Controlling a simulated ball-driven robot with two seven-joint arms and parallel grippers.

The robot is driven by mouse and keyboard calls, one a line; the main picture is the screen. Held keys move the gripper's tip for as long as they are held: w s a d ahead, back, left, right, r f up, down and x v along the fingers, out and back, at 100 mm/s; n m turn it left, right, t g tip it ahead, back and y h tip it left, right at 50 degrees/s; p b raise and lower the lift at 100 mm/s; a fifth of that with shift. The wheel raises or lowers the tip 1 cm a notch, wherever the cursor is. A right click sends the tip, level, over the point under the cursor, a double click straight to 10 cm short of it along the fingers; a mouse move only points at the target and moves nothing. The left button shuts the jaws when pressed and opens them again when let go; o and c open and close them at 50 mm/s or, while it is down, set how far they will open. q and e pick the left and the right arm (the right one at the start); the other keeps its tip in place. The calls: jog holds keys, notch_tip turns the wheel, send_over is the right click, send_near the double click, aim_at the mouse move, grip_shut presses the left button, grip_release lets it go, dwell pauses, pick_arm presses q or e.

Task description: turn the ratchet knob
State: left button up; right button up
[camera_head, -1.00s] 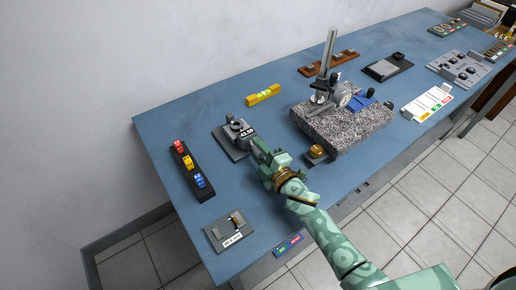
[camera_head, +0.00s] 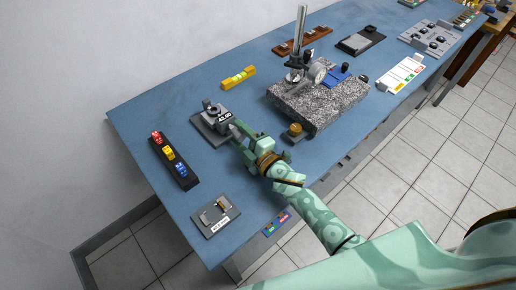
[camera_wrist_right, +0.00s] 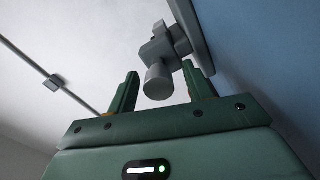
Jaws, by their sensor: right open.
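A dark grey measuring device (camera_head: 212,117) with a small white readout (camera_head: 225,117) stands on the blue bench. A smooth grey cylindrical knob (camera_wrist_right: 159,82) shows in the right wrist view, joined to a stepped grey body (camera_wrist_right: 165,45). My right gripper (camera_head: 237,130) is at the near right side of the device in the head view. In the right wrist view its two green fingers are spread (camera_wrist_right: 160,88), with the knob appearing between them and clear gaps on both sides. How deep the knob sits between the fingers cannot be told. My left gripper is not in view.
A speckled granite stand (camera_head: 318,100) with an upright post and a brass-coloured knob (camera_head: 295,130) are right of my gripper. A block of coloured switches (camera_head: 175,160) and a grey plate (camera_head: 215,214) lie left and near. Bare bench separates them.

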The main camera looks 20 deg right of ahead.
jog(key=p+v, duration=0.1)
jog(key=v, duration=1.4)
jog(key=shift+s+d, duration=0.1)
jog(key=shift+s, duration=0.1)
jog(key=shift+w, duration=0.1)
